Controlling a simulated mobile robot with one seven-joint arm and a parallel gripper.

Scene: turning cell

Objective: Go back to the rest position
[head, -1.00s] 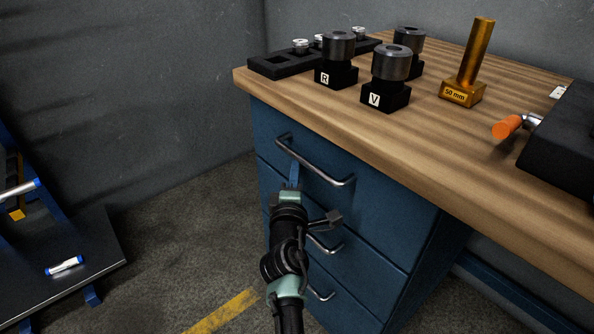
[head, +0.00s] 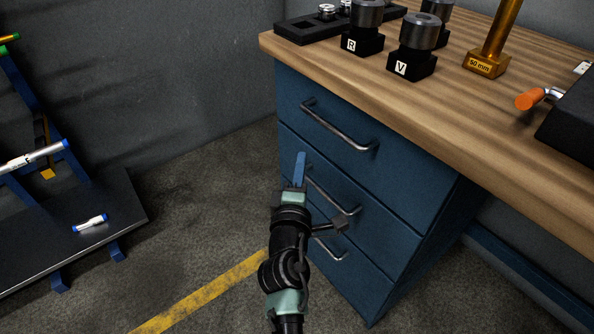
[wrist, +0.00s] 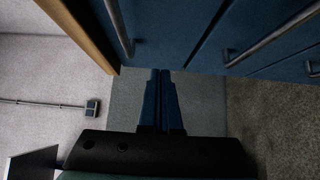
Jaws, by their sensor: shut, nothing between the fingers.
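My gripper (head: 300,168) is in front of the blue drawer cabinet (head: 420,228) in the head view, near the left edge of its drawer fronts. Its blue fingers are together and hold nothing. In the wrist view, my gripper (wrist: 160,74) points past the cabinet's edge, with the two fingers side by side. The top drawer handle (head: 340,128) is above and to the right of the fingertips. The middle handle is partly hidden by my arm. The drawers look closed.
The wooden bench top (head: 420,110) carries black holders marked R (head: 362,32) and V (head: 412,50), a brass 50 mm block (head: 487,62) and an orange-handled tool (head: 532,98). A dark rack shelf (head: 60,225) with a marker-like rod (head: 90,223) stands left. Floor between is clear.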

